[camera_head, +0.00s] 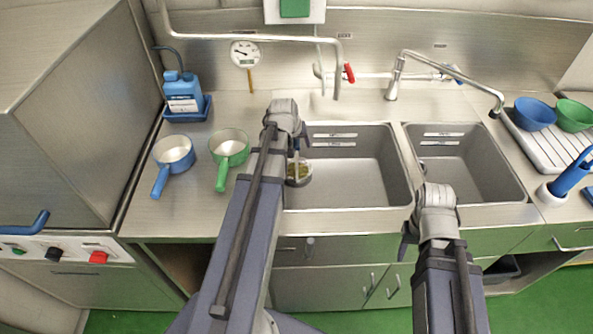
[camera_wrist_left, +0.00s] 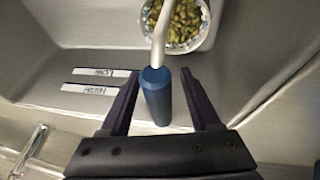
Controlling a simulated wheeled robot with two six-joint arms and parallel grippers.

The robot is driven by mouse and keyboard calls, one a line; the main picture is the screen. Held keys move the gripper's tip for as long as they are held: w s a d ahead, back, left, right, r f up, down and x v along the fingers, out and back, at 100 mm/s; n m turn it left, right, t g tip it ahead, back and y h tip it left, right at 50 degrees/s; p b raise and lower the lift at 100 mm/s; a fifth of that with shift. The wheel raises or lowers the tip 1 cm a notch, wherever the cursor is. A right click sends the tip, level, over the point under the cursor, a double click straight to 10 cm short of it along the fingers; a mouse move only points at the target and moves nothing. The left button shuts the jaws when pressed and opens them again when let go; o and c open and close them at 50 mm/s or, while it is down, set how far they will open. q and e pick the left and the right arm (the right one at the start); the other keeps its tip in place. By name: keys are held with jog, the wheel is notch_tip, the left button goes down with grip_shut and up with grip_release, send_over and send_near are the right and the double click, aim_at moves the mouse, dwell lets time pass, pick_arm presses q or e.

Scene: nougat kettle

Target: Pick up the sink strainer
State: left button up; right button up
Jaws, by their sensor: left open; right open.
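The sink strainer (camera_wrist_left: 158,25) appears in the left wrist view as a pale metal rod with a blue grip, reaching to a round, pale-rimmed part full of green pieces. How the rod joins it is unclear. In the head view, the round part (camera_head: 299,172) sits in the left basin, partly hidden by my left arm. My left gripper (camera_wrist_left: 158,74) is open, its fingers on either side of the blue grip, and contact cannot be told. My right gripper (camera_head: 408,242) is open and empty in front of the counter edge, below the basins.
The left basin (camera_head: 355,165) and right basin (camera_head: 470,165) have raised walls. A blue pan (camera_head: 174,152) and a green pan (camera_head: 229,147) stand left of my left arm. A faucet (camera_head: 392,92) stands behind. Blue and green bowls (camera_head: 535,113) sit on the drainboard at right.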

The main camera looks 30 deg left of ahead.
pick_arm(q)
jog(key=shift+r, duration=0.1)
grip_shut()
dwell(0.4)
